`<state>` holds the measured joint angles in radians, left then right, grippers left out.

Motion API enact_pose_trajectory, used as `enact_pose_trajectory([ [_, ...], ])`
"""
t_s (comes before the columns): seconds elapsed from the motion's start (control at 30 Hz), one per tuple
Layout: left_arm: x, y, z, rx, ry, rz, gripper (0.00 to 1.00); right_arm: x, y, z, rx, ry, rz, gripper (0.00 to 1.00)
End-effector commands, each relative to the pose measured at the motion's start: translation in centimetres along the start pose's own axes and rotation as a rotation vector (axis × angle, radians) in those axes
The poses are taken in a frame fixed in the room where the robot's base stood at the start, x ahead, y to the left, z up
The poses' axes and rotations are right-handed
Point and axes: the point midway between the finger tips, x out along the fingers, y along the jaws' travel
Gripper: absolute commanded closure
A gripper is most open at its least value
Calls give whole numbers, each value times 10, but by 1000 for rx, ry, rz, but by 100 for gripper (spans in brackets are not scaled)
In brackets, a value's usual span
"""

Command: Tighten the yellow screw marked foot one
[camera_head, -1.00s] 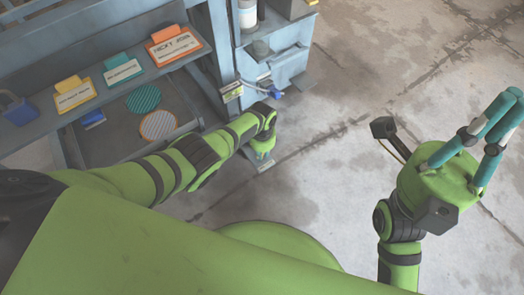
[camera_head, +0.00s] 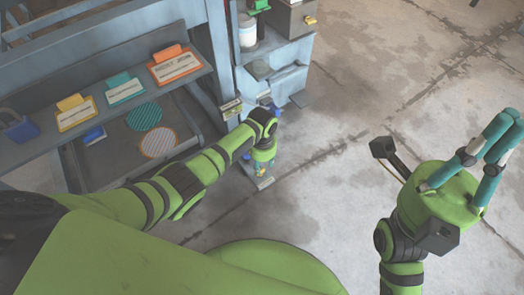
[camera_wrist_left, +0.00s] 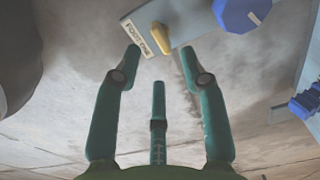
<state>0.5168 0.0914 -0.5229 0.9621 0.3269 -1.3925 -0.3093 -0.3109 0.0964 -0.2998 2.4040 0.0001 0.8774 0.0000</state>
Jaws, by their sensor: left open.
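The yellow screw (camera_wrist_left: 161,38) shows at the top of the left wrist view, beside a pale label (camera_wrist_left: 138,38) that appears to read "FOOT ONE". It sits on a grey-blue foot plate (camera_wrist_left: 185,18). My left gripper (camera_wrist_left: 160,62) is open and empty, its teal fingers spread just short of the screw and apart from it. In the head view my left gripper (camera_head: 262,170) points down at the press's foot, and the screw is mostly hidden there. My right gripper (camera_head: 498,140) is at the right, raised over bare floor, with its teal fingers apart and nothing between them.
A blue knob (camera_wrist_left: 240,14) is right of the screw. The press frame (camera_head: 220,60) and a shelf with orange, teal and yellow cards (camera_head: 175,65) stand at the left and back. A grey cabinet (camera_head: 275,85) is beyond my left gripper. The floor (camera_head: 350,90) at the right is clear.

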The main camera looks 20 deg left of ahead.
Motion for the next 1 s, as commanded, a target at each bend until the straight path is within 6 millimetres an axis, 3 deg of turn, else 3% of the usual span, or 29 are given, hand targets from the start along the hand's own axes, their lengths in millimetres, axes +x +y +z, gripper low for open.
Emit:
enact_pose_trajectory([
  [0.2,-38,0,1,0,2,-1,57,0,0,0,0,1,0,100],
  [0.4,-62,0,0,0,0,0,57,0,0,0,0,1,0,100],
  [1.0,-69,0,1,0,-1,0,57,0,0,0,0,1,-1,100],
])
